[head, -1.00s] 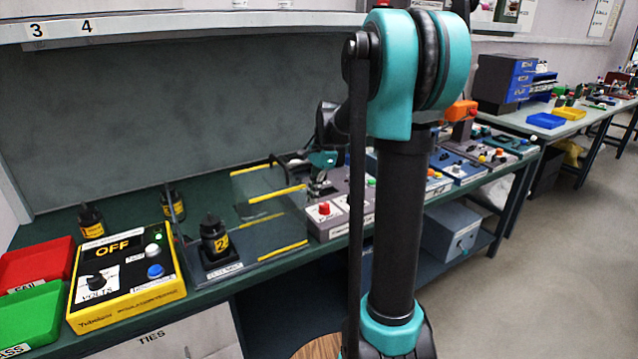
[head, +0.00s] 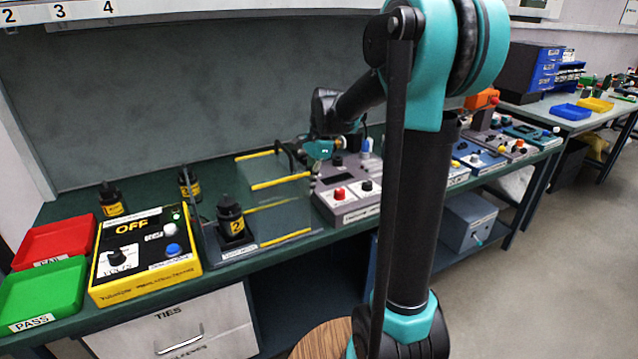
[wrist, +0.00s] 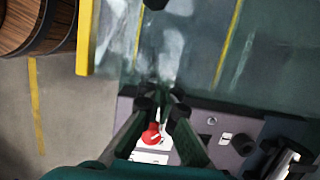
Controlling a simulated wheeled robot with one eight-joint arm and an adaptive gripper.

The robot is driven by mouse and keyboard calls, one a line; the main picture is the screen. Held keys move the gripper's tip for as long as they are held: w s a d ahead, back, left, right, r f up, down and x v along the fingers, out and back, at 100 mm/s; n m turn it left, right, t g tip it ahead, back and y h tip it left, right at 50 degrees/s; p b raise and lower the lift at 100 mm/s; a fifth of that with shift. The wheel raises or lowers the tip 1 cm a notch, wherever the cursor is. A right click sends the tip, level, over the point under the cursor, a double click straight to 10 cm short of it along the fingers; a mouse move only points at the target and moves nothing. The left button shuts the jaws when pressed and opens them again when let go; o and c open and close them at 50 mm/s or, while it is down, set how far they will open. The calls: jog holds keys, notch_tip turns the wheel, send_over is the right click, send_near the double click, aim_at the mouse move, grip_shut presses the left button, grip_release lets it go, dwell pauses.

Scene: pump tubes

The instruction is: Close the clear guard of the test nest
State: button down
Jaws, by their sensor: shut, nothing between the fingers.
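The clear guard (head: 262,168) of the test nest has yellow edge strips and a dark handle. In the head view it stands raised, its panel above and behind the nest base (head: 290,225). A black pump marked 2 (head: 231,222) stands upright in the nest. My gripper (head: 313,158) is at the guard's right end, by the handle; whether it touches is not clear. In the wrist view my gripper (wrist: 161,98) is shut with nothing held, close to the clear panel (wrist: 170,45) and above a red button (wrist: 151,136).
A yellow-edged control box (head: 145,255) reading OFF is left of the nest. A red tray (head: 55,240) and green tray (head: 42,295) lie farther left. A grey button panel (head: 352,200) stands right of the nest. A round wooden-topped stool (head: 322,340) is at the front.

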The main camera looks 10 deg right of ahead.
aim_at(273, 188)
jog(key=s+a, duration=0.1)
jog(key=a, duration=0.3)
jog(key=s+a, duration=0.2)
jog(key=a, duration=0.2)
jog(key=s+a, duration=0.1)
jog(key=a, duration=0.4)
jog(key=shift+s, duration=0.15)
jog(key=shift+a, duration=0.1)
